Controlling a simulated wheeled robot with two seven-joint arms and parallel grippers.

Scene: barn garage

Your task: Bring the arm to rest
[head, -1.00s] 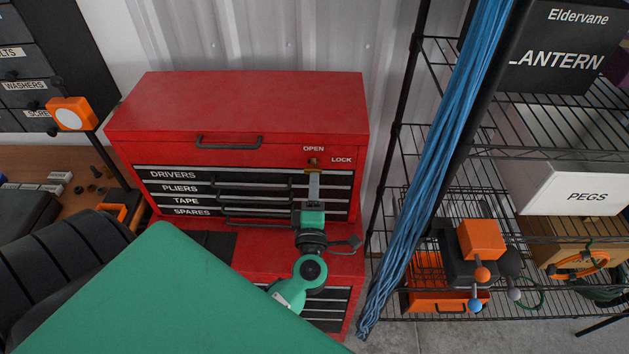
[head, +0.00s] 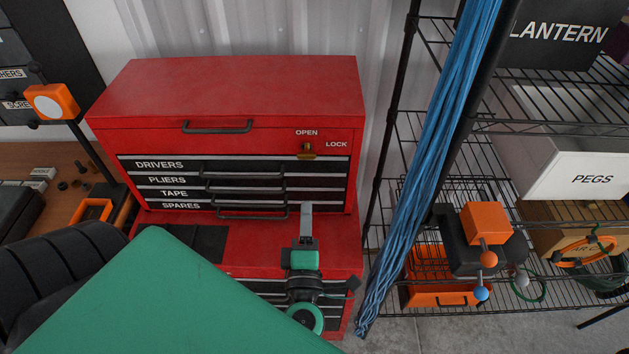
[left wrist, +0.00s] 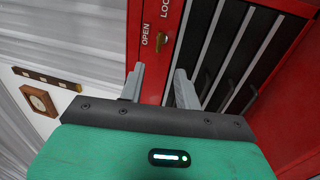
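My left gripper (head: 306,210) is in front of the lower right part of the red tool chest (head: 225,95), below the brass lock knob (head: 306,152). In the left wrist view its two grey fingers (left wrist: 159,85) stand apart with nothing between them. The lock knob also shows in the left wrist view (left wrist: 164,38), beyond the fingertips and apart from them. The knob sits under the OPEN label, with LOCK to its right. My right gripper is in neither view.
A black wire shelf (head: 500,130) with a PEGS bin (head: 580,170) stands at the right, with blue cables (head: 430,170) on its near side. A workbench (head: 60,165) with an orange-headed lamp (head: 52,103) is at the left. Tires (head: 60,255) are at the lower left.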

